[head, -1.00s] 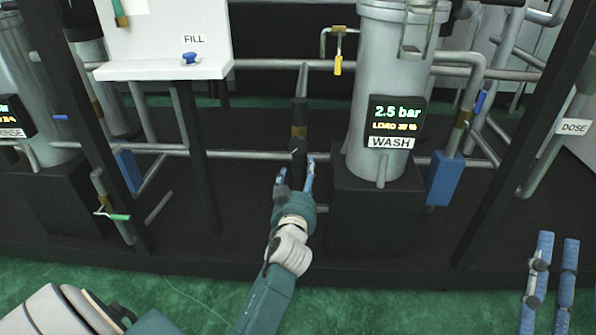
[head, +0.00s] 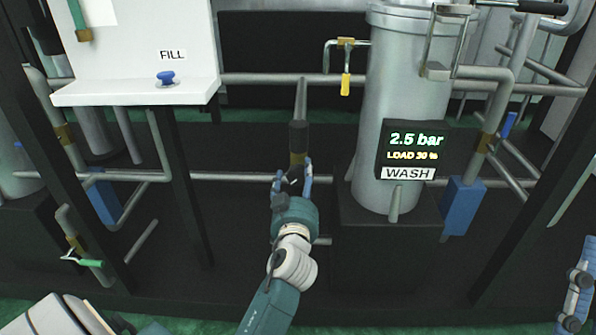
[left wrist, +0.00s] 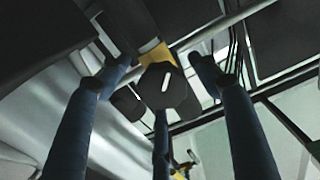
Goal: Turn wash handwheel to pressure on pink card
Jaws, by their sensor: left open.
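The wash handwheel is a black knob with a white mark (left wrist: 168,86), below a brass valve body (left wrist: 153,55) in the left wrist view. In the head view the knob (head: 292,181) is partly hidden by my left gripper (head: 293,184). My left gripper (left wrist: 160,75) is open, its blue fingers around the knob with visible gaps at both sides. Contact with the third finger, below the knob, cannot be told. The display (head: 412,147) on the wash tank (head: 405,80) reads 2.5 bar, LOAD 30 %, above a WASH label. No pink card shows.
A white panel (head: 150,30) with a FILL label and blue knob (head: 166,78) stands left. Grey pipes (head: 240,177) run behind my gripper. A yellow-handled valve (head: 346,80) and blue box (head: 462,205) flank the tank. Dark uprights (head: 185,190) stand left.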

